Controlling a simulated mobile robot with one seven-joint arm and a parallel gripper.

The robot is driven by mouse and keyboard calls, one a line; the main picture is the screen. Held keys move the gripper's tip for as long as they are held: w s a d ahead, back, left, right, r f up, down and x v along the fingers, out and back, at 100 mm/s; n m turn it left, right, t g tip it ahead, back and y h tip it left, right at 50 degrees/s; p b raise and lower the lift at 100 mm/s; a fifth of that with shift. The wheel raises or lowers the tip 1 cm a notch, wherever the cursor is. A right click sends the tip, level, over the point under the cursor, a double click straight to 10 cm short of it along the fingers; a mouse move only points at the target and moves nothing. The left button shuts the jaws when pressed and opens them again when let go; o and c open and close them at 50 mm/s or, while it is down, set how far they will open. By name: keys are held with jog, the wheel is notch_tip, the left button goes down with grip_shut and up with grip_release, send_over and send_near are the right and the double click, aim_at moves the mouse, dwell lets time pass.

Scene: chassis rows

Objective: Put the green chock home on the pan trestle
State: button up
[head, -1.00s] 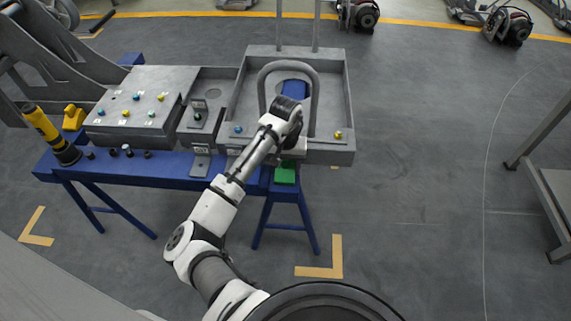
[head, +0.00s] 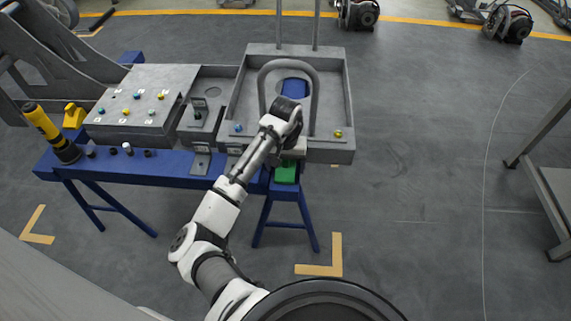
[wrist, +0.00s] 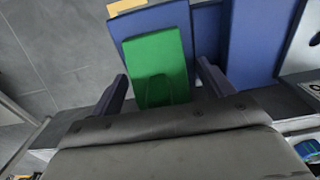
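The green chock (head: 285,174) is a small block at the near end of the blue pan trestle (head: 304,214), just below the front edge of the grey pan. In the wrist view the chock (wrist: 158,62) lies against the blue trestle surface (wrist: 160,18). My gripper (wrist: 165,78) has its two fingers apart, one on each side of the chock. A gap shows between the right finger and the chock; the left finger is close to its edge. I cannot tell whether the left finger touches. In the head view my wrist hides the fingertips.
The grey pan (head: 345,110) with an upright hoop (head: 262,90) stands just behind my wrist. A grey box (head: 135,75) with coloured knobs and a yellow-black torch-like tool (head: 45,128) are at left. A bench (head: 555,190) stands at far right; the floor between is clear.

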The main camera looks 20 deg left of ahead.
notch_tip(320, 180, up, 14)
jog(key=p, duration=0.1)
dwell(0.5)
jog(key=shift+f, duration=0.15)
dwell(0.3)
